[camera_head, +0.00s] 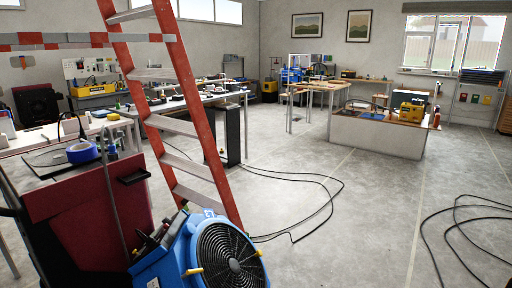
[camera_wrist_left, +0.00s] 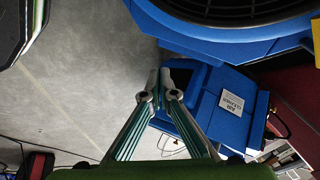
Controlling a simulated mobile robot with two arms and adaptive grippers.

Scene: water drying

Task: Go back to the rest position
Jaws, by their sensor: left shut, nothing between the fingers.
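My left gripper (camera_wrist_left: 159,76) shows in the left wrist view, with its fingertips together and nothing between them. Behind it is a blue machine with a white label (camera_wrist_left: 229,104). I cannot tell whether the fingers touch it. In the head view I cannot make out either gripper clearly. A blue fan (camera_head: 228,256) stands low in front, and its round dark grille faces right. Part of a blue housing with a dark grille (camera_wrist_left: 240,8) also shows at the top of the left wrist view.
A red and white ladder (camera_head: 183,100) stands behind the fan. A dark red cabinet (camera_head: 88,215) stands at left with blue tape (camera_head: 82,152) on top. Black cables (camera_head: 330,190) lie on the floor (camera_head: 360,235). Workbenches (camera_head: 377,133) stand further back. The middle floor is mostly open.

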